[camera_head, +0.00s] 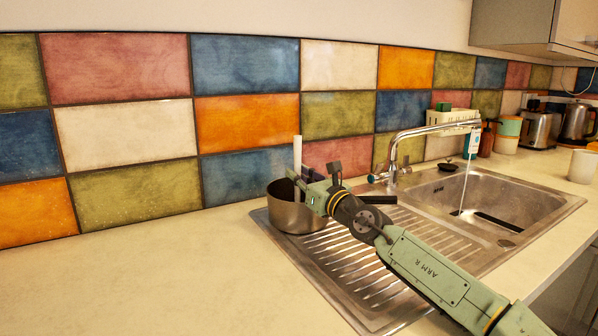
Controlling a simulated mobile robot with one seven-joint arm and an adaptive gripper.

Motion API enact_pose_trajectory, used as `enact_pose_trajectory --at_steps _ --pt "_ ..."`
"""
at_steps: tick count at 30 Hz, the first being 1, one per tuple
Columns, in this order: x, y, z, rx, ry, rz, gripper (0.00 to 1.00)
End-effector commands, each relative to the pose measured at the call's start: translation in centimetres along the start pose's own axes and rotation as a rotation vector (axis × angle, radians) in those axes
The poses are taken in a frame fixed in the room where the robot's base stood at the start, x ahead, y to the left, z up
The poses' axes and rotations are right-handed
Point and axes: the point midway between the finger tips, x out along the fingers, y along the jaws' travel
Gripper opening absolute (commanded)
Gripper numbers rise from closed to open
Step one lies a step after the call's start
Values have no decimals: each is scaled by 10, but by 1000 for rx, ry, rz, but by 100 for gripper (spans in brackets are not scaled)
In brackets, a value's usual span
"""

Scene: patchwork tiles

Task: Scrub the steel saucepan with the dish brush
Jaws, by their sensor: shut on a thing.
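The steel saucepan (288,214) stands upright on the ridged drainer, left of the sink basin. Its dark handle (378,199) points right, partly behind my arm. The dish brush shows as a pale upright handle (297,153) rising above the pan. My gripper (302,183) is at the pan's rim, shut on the brush. The brush's head is hidden by the pan wall and my gripper, so I cannot tell whether it touches the pan's bottom.
The ridged drainer (345,262) lies under my arm. Water runs from the tap (393,155) into the sink basin (525,205). A cream caddy (452,121), bottles, a toaster (540,130), a kettle (577,120) and a mug (583,166) stand farther right. The left worktop (130,285) is clear.

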Motion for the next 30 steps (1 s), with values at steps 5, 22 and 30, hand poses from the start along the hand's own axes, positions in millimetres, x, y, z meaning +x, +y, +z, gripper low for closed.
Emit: enact_pose_trajectory --at_steps 5,22,30 --pt "3 -1 20 -1 5 -1 0" --pt "11 -3 82 -4 0 -7 0" --pt "15 -3 110 -6 -1 -7 0"
